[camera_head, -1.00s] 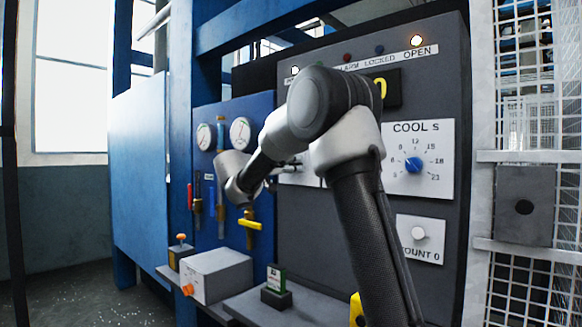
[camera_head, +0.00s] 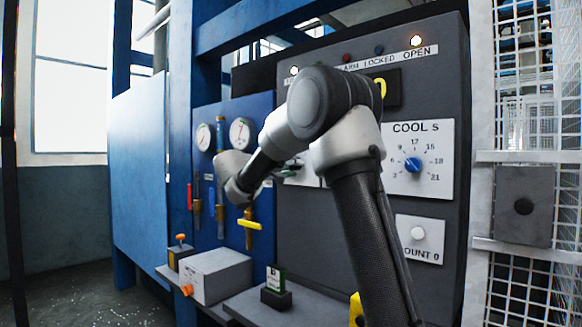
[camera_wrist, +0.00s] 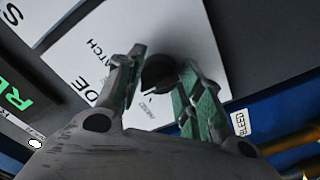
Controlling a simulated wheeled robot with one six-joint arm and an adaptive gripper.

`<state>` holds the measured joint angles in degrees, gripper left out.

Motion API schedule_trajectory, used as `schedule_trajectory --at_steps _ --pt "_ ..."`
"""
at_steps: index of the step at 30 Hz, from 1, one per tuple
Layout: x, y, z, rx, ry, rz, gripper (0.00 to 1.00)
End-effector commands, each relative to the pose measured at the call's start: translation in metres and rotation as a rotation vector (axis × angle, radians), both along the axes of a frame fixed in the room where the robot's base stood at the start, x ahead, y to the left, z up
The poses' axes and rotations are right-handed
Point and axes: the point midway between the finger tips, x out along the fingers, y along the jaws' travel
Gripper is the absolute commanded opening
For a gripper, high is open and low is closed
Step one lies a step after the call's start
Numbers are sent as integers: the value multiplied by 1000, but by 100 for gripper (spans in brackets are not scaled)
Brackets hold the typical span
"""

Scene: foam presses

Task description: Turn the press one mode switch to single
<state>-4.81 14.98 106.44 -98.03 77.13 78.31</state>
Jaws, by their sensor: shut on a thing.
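The mode switch is a dark round knob (camera_wrist: 158,72) on a white plate (camera_wrist: 190,32) lettered "DE" and "BATCH" in the wrist view. My gripper (camera_wrist: 160,85) has its two green-padded fingers on either side of the knob and is shut on it. The fingers hide part of the knob, and I cannot tell which mode its pointer marks. In the head view my gripper (camera_head: 287,171) is at the dark grey press panel (camera_head: 310,220), where my arm hides much of the mode plate.
A COOL dial (camera_head: 413,164) and a COUNT knob (camera_head: 418,233) are to the right of my arm. Gauges (camera_head: 240,134) and a yellow valve handle (camera_head: 249,224) are on the blue panel at left. A grey box (camera_head: 222,275) and a small green-and-white card (camera_head: 275,279) stand below.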

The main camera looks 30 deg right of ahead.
Motion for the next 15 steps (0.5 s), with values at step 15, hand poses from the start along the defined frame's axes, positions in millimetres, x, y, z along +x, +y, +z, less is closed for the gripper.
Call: schedule_trajectory --at_steps 15 --pt "0 1 0 -6 17 1 39"
